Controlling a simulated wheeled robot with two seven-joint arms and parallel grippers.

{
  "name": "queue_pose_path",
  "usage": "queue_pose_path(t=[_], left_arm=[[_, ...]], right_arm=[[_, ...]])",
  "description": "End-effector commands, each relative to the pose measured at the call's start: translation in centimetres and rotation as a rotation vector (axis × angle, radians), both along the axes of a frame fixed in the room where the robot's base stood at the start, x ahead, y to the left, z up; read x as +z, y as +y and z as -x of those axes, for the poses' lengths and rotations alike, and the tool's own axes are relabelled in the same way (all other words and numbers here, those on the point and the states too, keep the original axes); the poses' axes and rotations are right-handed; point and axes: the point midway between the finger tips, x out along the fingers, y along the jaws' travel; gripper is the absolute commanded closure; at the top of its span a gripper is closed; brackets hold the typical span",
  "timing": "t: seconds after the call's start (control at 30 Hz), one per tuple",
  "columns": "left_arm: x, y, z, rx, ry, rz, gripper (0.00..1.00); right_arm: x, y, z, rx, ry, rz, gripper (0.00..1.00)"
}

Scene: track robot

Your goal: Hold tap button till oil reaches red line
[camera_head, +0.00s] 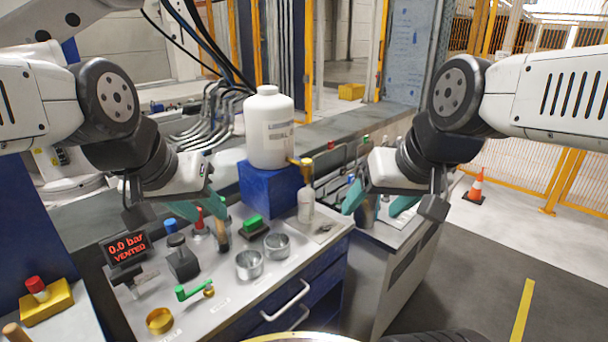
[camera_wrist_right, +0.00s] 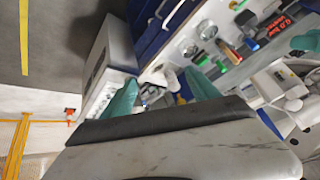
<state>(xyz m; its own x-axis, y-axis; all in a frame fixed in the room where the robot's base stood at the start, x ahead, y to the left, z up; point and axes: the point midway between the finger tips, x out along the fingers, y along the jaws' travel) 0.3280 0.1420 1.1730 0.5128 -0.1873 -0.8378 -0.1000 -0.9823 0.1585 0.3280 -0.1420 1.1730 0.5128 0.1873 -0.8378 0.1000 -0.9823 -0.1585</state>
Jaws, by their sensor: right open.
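A large white jug (camera_head: 269,128) stands on a blue block (camera_head: 266,190) at the back of the bench. A yellow tap (camera_head: 304,162) shows at its lower right, above a small pale bottle (camera_head: 306,207) standing upright. I cannot make out the tap's button, a red line or the oil level. My right gripper (camera_head: 378,205) is open, with teal fingers apart, to the right of the bottle and touching neither bottle nor tap. Its spread fingers also show in the right wrist view (camera_wrist_right: 162,92). My left gripper (camera_head: 198,208) appears open, left of the blue block above the bench.
The bench holds two metal cups (camera_head: 249,265), a green-handled valve (camera_head: 195,291), a brass ring (camera_head: 159,320) and a display (camera_head: 126,247) reading 0.0 bar VENTED. A dark metal cup (camera_head: 366,210) stands near my right gripper. An orange cone (camera_head: 477,187) stands on the floor.

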Motion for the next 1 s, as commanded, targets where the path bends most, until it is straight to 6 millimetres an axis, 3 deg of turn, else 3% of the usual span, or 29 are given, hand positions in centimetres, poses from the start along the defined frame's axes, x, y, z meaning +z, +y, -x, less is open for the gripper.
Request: queue_pose_path(t=[0.23, 0.5, 0.6, 1.0], left_arm=[[0.0, 0.0, 0.0, 0.0, 0.0, 0.0, 0.64], [0.0, 0.0, 0.0, 0.0, 0.0, 0.0, 0.64], [0.0, 0.0, 0.0, 0.0, 0.0, 0.0, 0.64], [0.0, 0.0, 0.0, 0.0, 0.0, 0.0, 0.64]], right_arm=[[0.0, 0.0, 0.0, 0.0, 0.0, 0.0, 0.32], [0.0, 0.0, 0.0, 0.0, 0.0, 0.0, 0.85], [0.0, 0.0, 0.0, 0.0, 0.0, 0.0, 1.0], [0.0, 0.0, 0.0, 0.0, 0.0, 0.0, 1.0]])
